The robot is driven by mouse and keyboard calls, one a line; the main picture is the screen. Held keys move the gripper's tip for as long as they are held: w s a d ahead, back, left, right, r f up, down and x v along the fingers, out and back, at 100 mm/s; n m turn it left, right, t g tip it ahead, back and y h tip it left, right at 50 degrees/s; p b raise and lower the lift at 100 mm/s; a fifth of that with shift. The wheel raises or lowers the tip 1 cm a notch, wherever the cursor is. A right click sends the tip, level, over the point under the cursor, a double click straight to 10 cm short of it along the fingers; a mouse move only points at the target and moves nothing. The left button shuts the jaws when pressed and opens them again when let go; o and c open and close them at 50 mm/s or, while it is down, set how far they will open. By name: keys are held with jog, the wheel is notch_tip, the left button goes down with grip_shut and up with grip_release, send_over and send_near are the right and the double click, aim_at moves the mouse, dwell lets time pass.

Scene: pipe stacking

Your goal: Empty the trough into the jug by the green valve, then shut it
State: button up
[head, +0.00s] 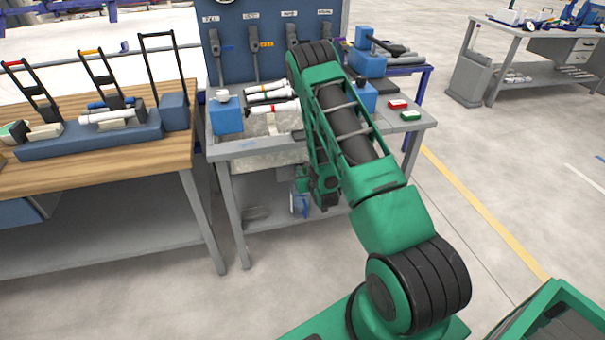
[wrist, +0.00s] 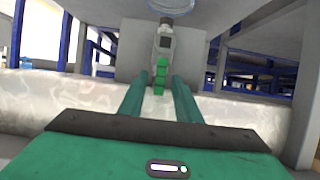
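A green valve handle (wrist: 160,77) hangs below a grey valve body (wrist: 164,42) in the wrist view. My gripper (wrist: 159,84) is open, its two green fingers on either side of the handle, with visible gaps. A mottled grey metal trough (head: 262,156) shows below the bench top in the head view, partly hidden by my arm. A blue-rimmed round vessel (wrist: 172,5), likely the jug, is cut off at the top of the wrist view. A small blue item (head: 299,205) shows beside my arm's end in the head view; I cannot tell whether it is that jug.
The bench (head: 330,136) carries white pipes (head: 270,91), blue blocks (head: 226,115) and small red and green boxes (head: 398,104). A wooden table (head: 100,153) with a blue rack stands left. Bench legs flank my arm. Open floor lies to the right.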

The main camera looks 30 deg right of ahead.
jog(key=shift+x, duration=0.95)
jog(key=shift+f, duration=0.1)
grip_shut()
jog(key=shift+a, duration=0.1)
